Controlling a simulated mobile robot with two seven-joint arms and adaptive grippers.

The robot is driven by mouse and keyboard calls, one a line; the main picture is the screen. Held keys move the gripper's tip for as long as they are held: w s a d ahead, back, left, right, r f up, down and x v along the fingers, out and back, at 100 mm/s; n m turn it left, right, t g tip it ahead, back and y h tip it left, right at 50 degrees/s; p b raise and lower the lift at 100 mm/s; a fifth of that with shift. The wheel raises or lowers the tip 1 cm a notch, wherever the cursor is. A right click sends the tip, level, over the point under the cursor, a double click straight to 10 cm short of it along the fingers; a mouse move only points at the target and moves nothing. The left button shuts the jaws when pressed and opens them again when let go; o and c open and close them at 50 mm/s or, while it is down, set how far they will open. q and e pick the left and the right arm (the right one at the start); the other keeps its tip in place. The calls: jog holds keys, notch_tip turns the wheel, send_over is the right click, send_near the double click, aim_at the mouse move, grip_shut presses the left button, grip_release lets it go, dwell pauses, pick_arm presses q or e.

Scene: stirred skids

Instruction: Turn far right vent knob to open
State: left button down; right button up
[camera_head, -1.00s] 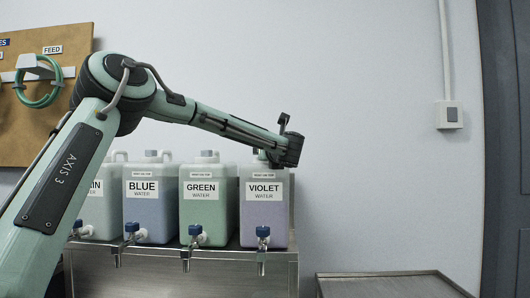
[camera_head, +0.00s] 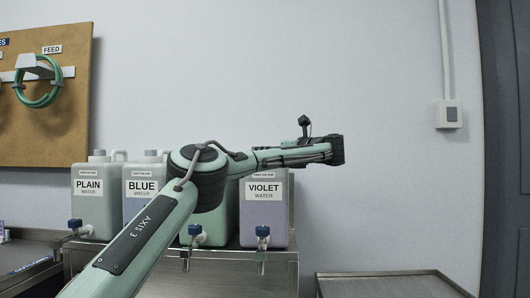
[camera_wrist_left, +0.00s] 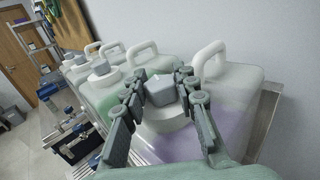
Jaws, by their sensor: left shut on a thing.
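The far right container is the violet water jug (camera_head: 264,216), which also shows in the left wrist view (camera_wrist_left: 232,122). Its grey faceted vent knob (camera_wrist_left: 160,90) sits on a round white cap (camera_wrist_left: 166,120). My left gripper (camera_wrist_left: 160,82) has a finger on each side of this knob and is shut on it. In the head view my arm crosses in front of the jug tops, its wrist end right of the violet jug. The knob and my fingertips are hidden there. My right gripper is in neither view.
Plain (camera_head: 95,205), blue (camera_head: 138,188) and green jugs stand in a row to the left, the green one mostly behind my arm. Blue-handled taps (camera_head: 263,232) stick out over the metal bench front (camera_head: 225,275). A lower metal table (camera_head: 390,285) stands at right.

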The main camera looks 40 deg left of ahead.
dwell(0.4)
pick_arm(q)
jog(key=c, duration=1.2)
grip_release()
jog(key=shift+o, duration=0.2)
jog(key=shift+r+t, duration=0.1)
jog(key=shift+t, duration=0.2)
